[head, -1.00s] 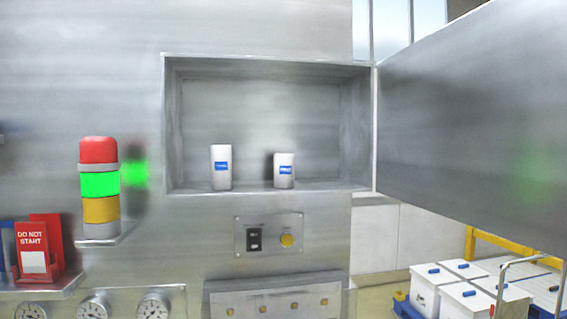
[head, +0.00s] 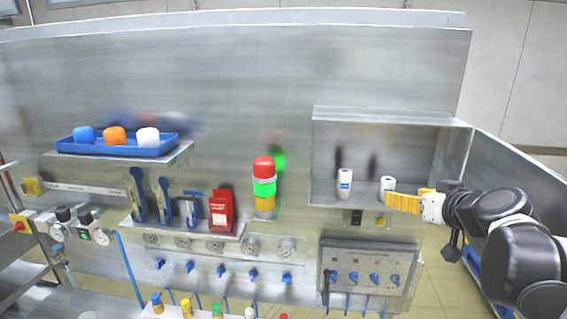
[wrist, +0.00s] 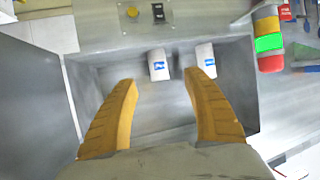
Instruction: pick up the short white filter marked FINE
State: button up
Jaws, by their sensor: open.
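Two white filters with blue labels stand upright in the open metal recess. The shorter filter (head: 387,184) is on the right in the head view, and the taller filter (head: 344,185) is on the left. The wrist view looks inverted: the shorter filter (wrist: 158,66) is left of the taller filter (wrist: 205,60). The label words are too small to read. My gripper (wrist: 160,82) is open and empty, its yellow fingers pointing at the shorter filter, which shows between and beyond the tips. In the head view, my gripper (head: 396,198) covers its lower right edge; contact cannot be told.
The recess wall (head: 322,160) and the open door (head: 505,175) bound the space around my arm. A stack light (head: 264,190) with green lit stands left of the recess. A switch panel (head: 370,272) is below. A blue tray (head: 118,147) is far left.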

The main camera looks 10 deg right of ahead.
aim_at(391, 187)
jog(key=x, duration=0.5)
jog(key=shift+w+d+r, duration=0.15)
jog(key=shift+w+d, duration=0.15)
jog(key=shift+w, duration=0.1)
jog(key=shift+w+a, duration=0.1)
jog(key=shift+w, duration=0.3)
jog(key=x, duration=0.1)
jog(key=p+x, duration=0.1)
jog(key=x, duration=0.2)
jog(key=shift+w+r, duration=0.1)
jog(key=shift+w, duration=0.35)
jog(key=shift+s, duration=0.1)
jog(key=shift+s, duration=0.1)
jog(key=c, duration=1.2)
